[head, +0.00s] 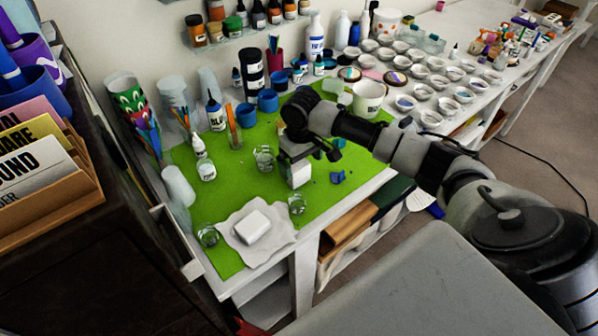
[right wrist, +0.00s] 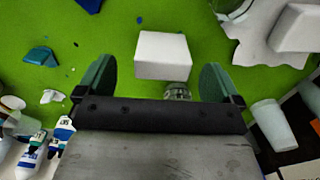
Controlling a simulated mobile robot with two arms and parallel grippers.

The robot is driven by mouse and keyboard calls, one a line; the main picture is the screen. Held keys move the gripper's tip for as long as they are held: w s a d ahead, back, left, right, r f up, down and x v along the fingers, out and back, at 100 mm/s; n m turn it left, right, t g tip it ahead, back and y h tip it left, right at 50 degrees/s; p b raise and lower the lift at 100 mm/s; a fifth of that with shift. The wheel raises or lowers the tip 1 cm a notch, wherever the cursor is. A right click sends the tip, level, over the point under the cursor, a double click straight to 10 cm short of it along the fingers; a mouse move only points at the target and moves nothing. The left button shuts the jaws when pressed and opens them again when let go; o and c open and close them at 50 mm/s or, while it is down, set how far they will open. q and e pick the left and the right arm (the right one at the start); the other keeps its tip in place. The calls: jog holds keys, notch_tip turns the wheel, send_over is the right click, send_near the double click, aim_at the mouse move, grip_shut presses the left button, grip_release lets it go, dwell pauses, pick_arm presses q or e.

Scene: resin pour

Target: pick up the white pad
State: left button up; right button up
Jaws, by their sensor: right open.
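A white block-like pad (head: 299,173) stands at the right front part of the green mat (head: 235,180), just below my right gripper (head: 308,150). In the right wrist view this white pad (right wrist: 162,55) lies ahead of and between the two green fingertips of my right gripper (right wrist: 157,80). The fingers are apart, with a gap on both sides of the pad, and nothing is held. A second white block (head: 251,227) lies on a crumpled white sheet (head: 275,240) at the front; it also shows in the right wrist view (right wrist: 300,27). My left gripper is not in view.
Bottles (head: 215,113) and blue cups (head: 267,100) are behind. Many small bowls (head: 425,90) fill the table at the right.

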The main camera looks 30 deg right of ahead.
aim_at(299, 166)
jog(key=shift+w+f, duration=0.1)
jog(key=shift+f, duration=0.3)
jog(key=f, duration=0.2)
jog(key=f+p, duration=0.1)
jog(key=shift+w+a+f, duration=0.15)
jog(key=shift+a+f, duration=0.05)
jog(key=shift+f, duration=0.65)
jog(key=c, duration=1)
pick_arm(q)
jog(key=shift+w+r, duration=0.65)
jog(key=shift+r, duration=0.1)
pick_arm(e)
jog(key=shift+c, duration=0.2)
jog(key=shift+r, duration=0.1)
